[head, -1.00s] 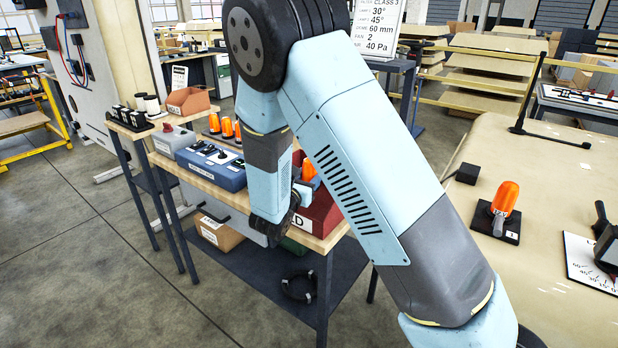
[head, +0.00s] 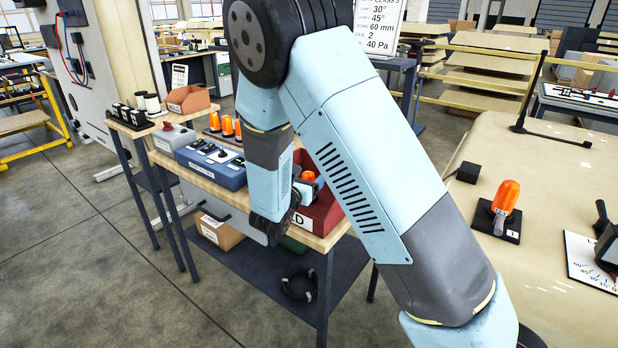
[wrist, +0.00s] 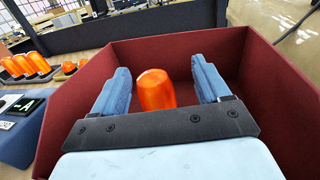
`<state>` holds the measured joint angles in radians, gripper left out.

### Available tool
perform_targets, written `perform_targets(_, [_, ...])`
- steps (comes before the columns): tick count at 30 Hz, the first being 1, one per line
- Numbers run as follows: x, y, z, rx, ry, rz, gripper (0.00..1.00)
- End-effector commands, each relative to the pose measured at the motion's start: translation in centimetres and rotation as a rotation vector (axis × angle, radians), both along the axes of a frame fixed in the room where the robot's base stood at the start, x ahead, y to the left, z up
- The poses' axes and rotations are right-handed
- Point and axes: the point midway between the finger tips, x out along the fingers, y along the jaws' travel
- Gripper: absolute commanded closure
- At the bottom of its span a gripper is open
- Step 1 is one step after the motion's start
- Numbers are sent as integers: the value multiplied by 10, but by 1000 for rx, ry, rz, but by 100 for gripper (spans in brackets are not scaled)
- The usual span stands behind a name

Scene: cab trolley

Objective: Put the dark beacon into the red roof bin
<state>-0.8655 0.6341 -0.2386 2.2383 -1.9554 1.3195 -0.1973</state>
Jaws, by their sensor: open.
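An orange beacon (wrist: 156,92) stands inside the red roof bin (wrist: 265,85) in the wrist view, and shows no glow. My gripper (wrist: 161,72) is open, with its two blue fingers on either side of the beacon and a visible gap on each side. The gripper's crossbar hides the beacon's lower part, so I cannot see its base on the bin floor. In the head view the beacon's orange top (head: 308,176) shows low in the red bin (head: 323,212), partly hidden by my arm and gripper.
Several orange beacons (wrist: 30,66) stand left of the bin. A blue control box (head: 211,166) sits beside the bin on the trolley top. Another orange beacon (head: 505,198) stands on the right table. The bin's walls rise close around my fingers.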

Motion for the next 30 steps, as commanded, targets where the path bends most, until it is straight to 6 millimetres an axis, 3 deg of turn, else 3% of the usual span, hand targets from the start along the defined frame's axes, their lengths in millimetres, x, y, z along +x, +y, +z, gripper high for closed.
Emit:
perform_targets(15, [-85, 44, 4, 4, -11, 2, 24])
perform_targets(21, [-100, 52, 5, 4, -13, 1, 24])
perform_targets(30, [-103, 48, 9, 18, -15, -20, 24])
